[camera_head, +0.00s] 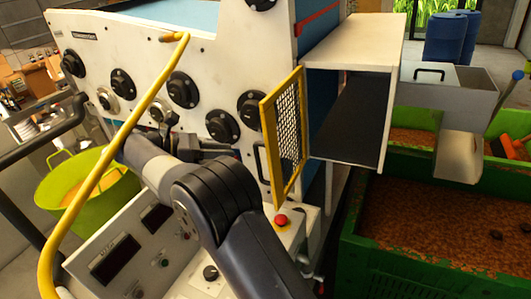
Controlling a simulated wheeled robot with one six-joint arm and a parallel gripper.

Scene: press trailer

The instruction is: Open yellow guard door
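The yellow guard door (285,135) is a yellow frame with dark wire mesh. It stands swung outward at the left edge of the white box opening (352,112), and the dark inside of the box shows. My gripper (190,143) is left of the door, in front of the white machine panel and apart from the door. It is partly hidden behind my own arm, and its fingers are too small and dark to tell whether they are open or shut.
A yellow rail (112,165) curves along the left. A control console (135,250) with a red button (281,220) stands below the door. A green bin (430,255) of brown material is at the right, and a lime tub (80,190) at the left.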

